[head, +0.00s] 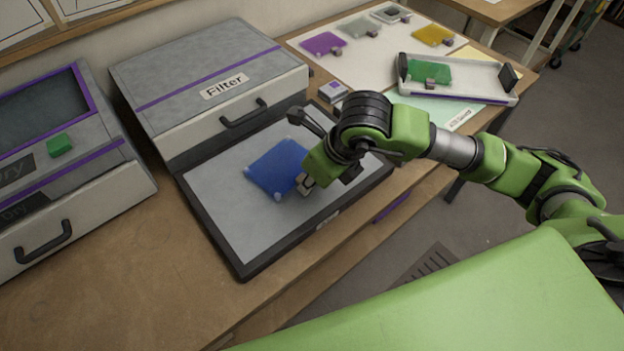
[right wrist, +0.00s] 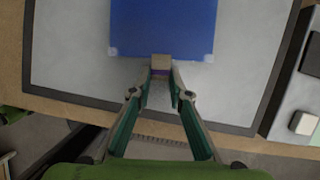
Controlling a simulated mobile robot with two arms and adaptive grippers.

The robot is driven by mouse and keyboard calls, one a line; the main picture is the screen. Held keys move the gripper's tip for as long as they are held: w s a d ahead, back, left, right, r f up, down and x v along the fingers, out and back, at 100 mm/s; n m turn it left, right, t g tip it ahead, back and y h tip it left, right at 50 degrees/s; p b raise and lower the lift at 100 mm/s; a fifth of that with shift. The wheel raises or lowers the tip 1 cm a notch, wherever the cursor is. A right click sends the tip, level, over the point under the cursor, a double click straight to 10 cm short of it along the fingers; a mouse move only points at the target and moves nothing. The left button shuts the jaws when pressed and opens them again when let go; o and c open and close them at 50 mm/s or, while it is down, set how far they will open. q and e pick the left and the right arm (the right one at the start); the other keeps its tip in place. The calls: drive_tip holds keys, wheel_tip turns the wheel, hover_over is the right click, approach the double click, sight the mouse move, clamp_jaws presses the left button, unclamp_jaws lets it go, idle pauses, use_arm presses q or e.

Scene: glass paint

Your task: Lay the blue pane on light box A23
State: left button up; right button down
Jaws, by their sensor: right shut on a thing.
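The blue pane (head: 272,166) is flat over the grey panel of the light box (head: 232,222), inside its dark frame. Whether it touches the panel or hovers just above, I cannot tell. My right gripper (head: 309,183) is shut on the small tab at the pane's near edge. In the right wrist view the fingers (right wrist: 162,76) pinch the pale tab (right wrist: 161,62) below the blue pane (right wrist: 164,26). The number on the light box's front label is too small to read. My left gripper is not in view.
A grey Filter case (head: 205,75) stands behind the light box. A Dry unit (head: 75,190) with a green block (head: 59,145) is at left. At the back right are a white tray (head: 460,80) with a green pane (head: 429,71) and a white sheet with several panes.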

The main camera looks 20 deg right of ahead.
idle(0.4)
drive_tip(key=shift+b, duration=0.35)
idle(0.4)
drive_tip(key=shift+b, duration=0.4)
drive_tip(key=shift+f+b, duration=0.25)
drive_tip(key=shift+b, duration=0.1)
idle(0.6)
drive_tip(key=c, duration=1.8)
unclamp_jaws()
